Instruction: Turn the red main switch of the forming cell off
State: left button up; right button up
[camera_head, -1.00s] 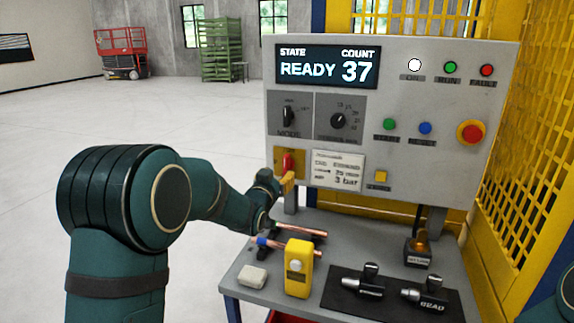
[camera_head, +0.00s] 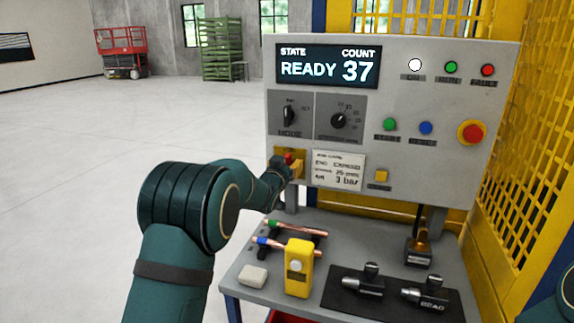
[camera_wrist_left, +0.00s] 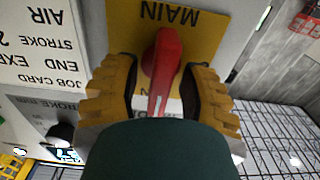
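The red main switch (camera_head: 288,158) sits on a yellow plate (camera_head: 278,162) at the lower left of the grey control panel; my left gripper partly hides it in the head view. The left wrist view shows the red handle (camera_wrist_left: 163,60) with a white line, on the yellow plate marked MAIN (camera_wrist_left: 205,32), upside down in that picture. My left gripper (camera_head: 291,168) is at the switch. Its yellow fingers (camera_wrist_left: 162,82) stand open on either side of the handle, with a visible gap on each side. My right gripper is not in view.
The panel's display (camera_head: 314,66) reads READY 37. A mode knob (camera_head: 289,116) is above the switch and a job card (camera_head: 338,170) is beside it. Below, the bench holds copper tubes (camera_head: 295,228), a yellow device (camera_head: 299,268) and tools on a black mat (camera_head: 345,302).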

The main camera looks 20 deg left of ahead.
pick_arm(q)
grip_shut()
jog(key=n+b, duration=0.3)
jog(key=shift+a, duration=0.25)
jog(key=n+b, duration=0.1)
jog(key=n, duration=0.2)
jog(key=shift+b, duration=0.4)
jog(key=shift+a+n, duration=0.1)
jog(key=shift+n, duration=0.9)
jog(key=n, duration=0.3)
jog(key=shift+n, duration=0.3)
jog(key=n, duration=0.6)
jog(key=shift+f, duration=0.15)
jog(key=shift+n, duration=0.3)
